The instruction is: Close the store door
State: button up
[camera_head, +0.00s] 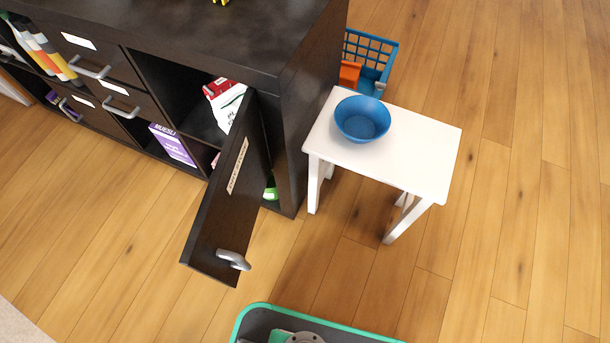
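The store door (222,213) is a dark brown panel on the right end of the dark cube shelf (210,38). It stands wide open, swung out toward the front. A pale label strip (237,166) is on its face, and a grey handle (233,260) is near its free lower edge. Behind it, the open compartment shows a red and white package (226,100) and a bit of a green item (270,192); the door hides the rest. My gripper is not in view.
A white stool (425,153) with a blue bowl (362,119) stands right of the shelf. A blue basket (385,50) is behind it. Closed drawers with grey handles (122,107) are left of the door.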

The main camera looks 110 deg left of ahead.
aim_at(216, 246)
jog(key=u, duration=0.05)
jog(key=i, duration=0.15)
jog(key=u, duration=2.6)
jog(key=k, duration=1.35)
jog(key=u, duration=1.85)
jog(key=i, duration=0.5)
jog(key=z, duration=0.05)
